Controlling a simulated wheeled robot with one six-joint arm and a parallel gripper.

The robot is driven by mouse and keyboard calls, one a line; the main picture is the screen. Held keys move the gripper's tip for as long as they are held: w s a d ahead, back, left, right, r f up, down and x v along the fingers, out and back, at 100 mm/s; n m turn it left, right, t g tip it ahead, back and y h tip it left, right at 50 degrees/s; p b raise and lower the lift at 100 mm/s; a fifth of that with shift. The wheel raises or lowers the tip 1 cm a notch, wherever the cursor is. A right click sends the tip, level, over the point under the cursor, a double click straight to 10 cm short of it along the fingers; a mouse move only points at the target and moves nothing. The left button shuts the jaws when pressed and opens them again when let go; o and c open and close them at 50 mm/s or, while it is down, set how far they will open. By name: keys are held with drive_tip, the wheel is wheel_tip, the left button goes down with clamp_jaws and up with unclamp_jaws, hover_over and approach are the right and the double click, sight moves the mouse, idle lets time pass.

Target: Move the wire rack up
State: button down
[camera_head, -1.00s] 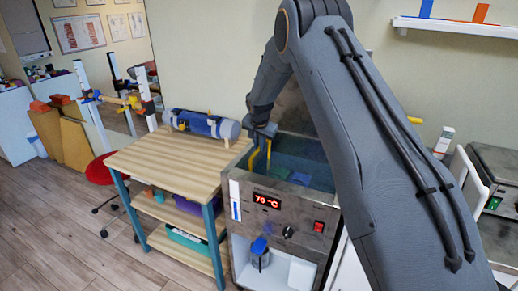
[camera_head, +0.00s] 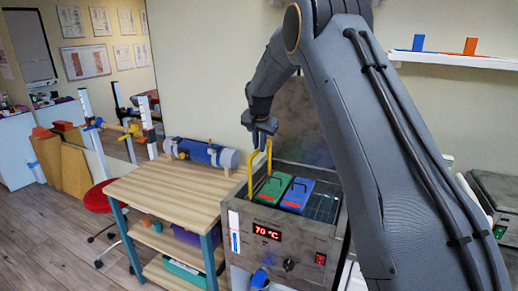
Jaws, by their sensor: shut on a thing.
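The wire rack (camera_head: 322,206) is a dark mesh in the open top of the steel heating tank (camera_head: 330,232). A yellow handle (camera_head: 250,180) rises from its left side. A green pack (camera_head: 272,189) and a blue pack (camera_head: 298,193) lie on the rack, near the level of the tank's rim. My gripper (camera_head: 262,145) is above the tank's left side, shut on the top of the yellow handle. The rack's right end is partly hidden behind my arm.
A wooden table (camera_head: 165,185) stands left of the tank, with a blue roller (camera_head: 203,153) at its back. The tank's display (camera_head: 267,233) reads 70 °C. A wall shelf (camera_head: 460,58) is at upper right. A grey appliance (camera_head: 495,195) stands at right.

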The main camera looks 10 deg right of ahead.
drive_tip(key=shift+w+r, duration=0.15)
drive_tip(key=shift+r, duration=0.25)
drive_tip(key=c, duration=1.8)
unclamp_jaws()
drive_tip(key=shift+r, duration=0.1)
drive_tip(key=shift+o, duration=0.2)
drive_tip(key=shift+f, duration=0.2)
drive_tip(key=b+v, duration=0.2)
drive_tip(key=v, duration=0.5)
drive_tip(key=shift+s+r, duration=0.2)
drive_tip(key=shift+r, duration=0.2)
drive_tip(key=s+f+n+g, duration=0.1)
drive_tip(key=s+f, duration=0.4)
drive_tip(key=s, duration=0.9)
drive_tip(key=s+f+n+g, duration=0.1)
drive_tip(key=s+f+n, duration=0.3)
drive_tip(key=s, duration=1.1)
drive_tip(key=s+d+f+n+g+y, duration=0.1)
drive_tip(key=s+f, duration=0.5)
drive_tip(key=s, duration=0.8)
drive_tip(key=shift+s+n+g, duration=0.35)
drive_tip(key=shift+n+g, duration=0.05)
drive_tip(key=shift+n, duration=0.4)
